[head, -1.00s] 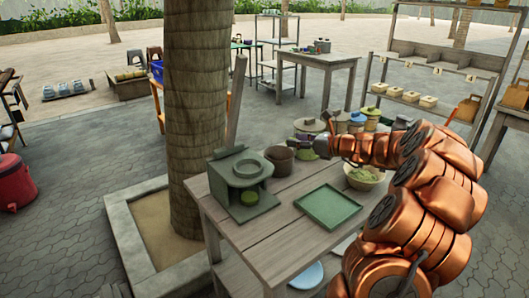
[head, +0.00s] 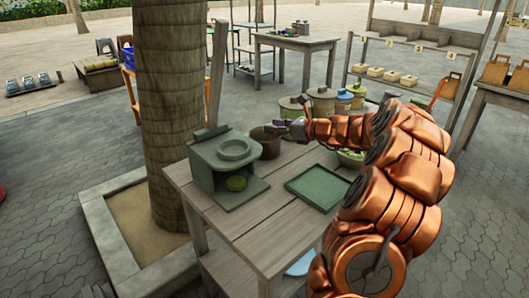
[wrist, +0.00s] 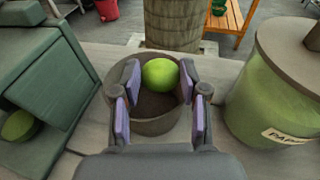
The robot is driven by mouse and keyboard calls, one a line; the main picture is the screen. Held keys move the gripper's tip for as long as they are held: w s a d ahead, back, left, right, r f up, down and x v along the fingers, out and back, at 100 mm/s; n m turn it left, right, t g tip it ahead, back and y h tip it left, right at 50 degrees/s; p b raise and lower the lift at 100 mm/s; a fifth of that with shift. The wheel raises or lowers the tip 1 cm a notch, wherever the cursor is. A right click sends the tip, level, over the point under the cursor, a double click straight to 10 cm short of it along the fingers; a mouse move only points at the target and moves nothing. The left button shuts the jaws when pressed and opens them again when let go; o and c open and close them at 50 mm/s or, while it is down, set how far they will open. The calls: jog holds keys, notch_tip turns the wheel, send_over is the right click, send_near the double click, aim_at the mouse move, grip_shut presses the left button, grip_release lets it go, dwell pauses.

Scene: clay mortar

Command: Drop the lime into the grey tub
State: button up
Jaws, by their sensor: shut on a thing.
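The lime (wrist: 160,73) is a bright green ball in the wrist view. My gripper (wrist: 160,77) is shut on it, with the purple finger pads on both sides. In the head view my gripper (head: 284,126) is at the tub's upper right; the lime is hard to make out there. The grey tub (wrist: 152,128), a dark grey-brown open pot, is below the lime in the wrist view, and its visible inside looks empty. The tub (head: 268,145) stands on the wooden table beside the green box. The lime appears over its opening.
A green box stand (head: 212,165) with a round green thing (head: 236,183) in its niche stands left of the tub. A green tray (head: 318,187) lies in front. A lidded green jar (wrist: 272,100) stands close on the right in the wrist view. A tree trunk (head: 172,110) rises behind.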

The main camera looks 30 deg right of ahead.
jog(key=shift+f, duration=0.55)
jog(key=o, duration=1.3)
jog(key=shift+s+d, duration=0.1)
jog(key=v, duration=1.1)
jog(key=shift+s+d+r, duration=0.1)
jog(key=shift+s+r, duration=0.05)
jog(key=shift+s, duration=0.2)
